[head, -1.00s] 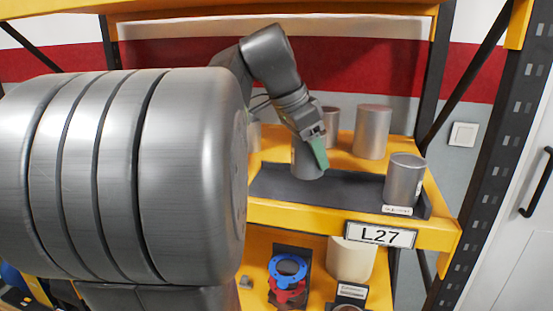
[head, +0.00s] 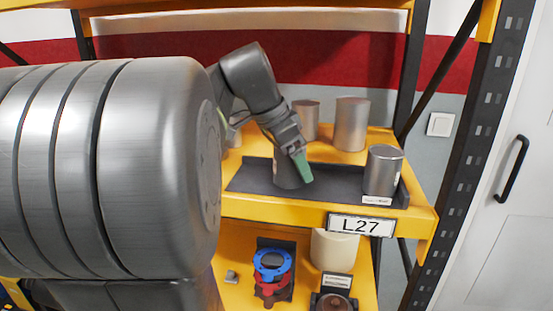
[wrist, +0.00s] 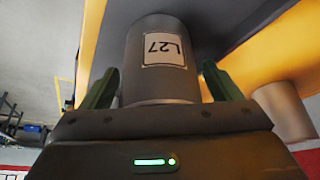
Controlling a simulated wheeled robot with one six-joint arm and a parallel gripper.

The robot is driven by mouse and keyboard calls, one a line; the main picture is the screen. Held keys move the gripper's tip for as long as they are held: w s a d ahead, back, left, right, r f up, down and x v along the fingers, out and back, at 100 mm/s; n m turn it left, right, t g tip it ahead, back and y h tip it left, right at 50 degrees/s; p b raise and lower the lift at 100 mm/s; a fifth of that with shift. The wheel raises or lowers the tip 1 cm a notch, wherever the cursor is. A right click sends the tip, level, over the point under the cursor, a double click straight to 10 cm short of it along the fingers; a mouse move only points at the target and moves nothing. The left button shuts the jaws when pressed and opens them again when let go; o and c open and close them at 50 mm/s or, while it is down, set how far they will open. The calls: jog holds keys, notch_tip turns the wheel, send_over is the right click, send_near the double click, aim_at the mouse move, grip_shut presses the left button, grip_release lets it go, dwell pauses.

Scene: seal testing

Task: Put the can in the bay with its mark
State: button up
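The grey metal can (head: 285,174) stands upright on the dark tray (head: 330,184) of the upper shelf bay. It also shows in the wrist view (wrist: 158,85), with a white label reading L27, upside down in the picture. The bay's front sign (head: 361,225) reads L27 too. My gripper (head: 302,167) is at the can, its green finger in front of the can's right side. In the wrist view its two fingers (wrist: 160,85) stand either side of the can with a gap on each side, so it is open.
Another grey can (head: 383,170) stands at the tray's right end, with a small label before it. More metal cans (head: 351,124) stand behind the tray. Dark rack posts flank the shelf. The shelf below holds blue and red rings (head: 271,266) and a cream cylinder (head: 333,249).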

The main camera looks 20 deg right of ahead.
jog(key=shift+r, duration=0.25)
jog(key=v, duration=0.7)
jog(key=shift+a+r, duration=0.1)
jog(key=shift+r, duration=0.05)
dwell(1.1)
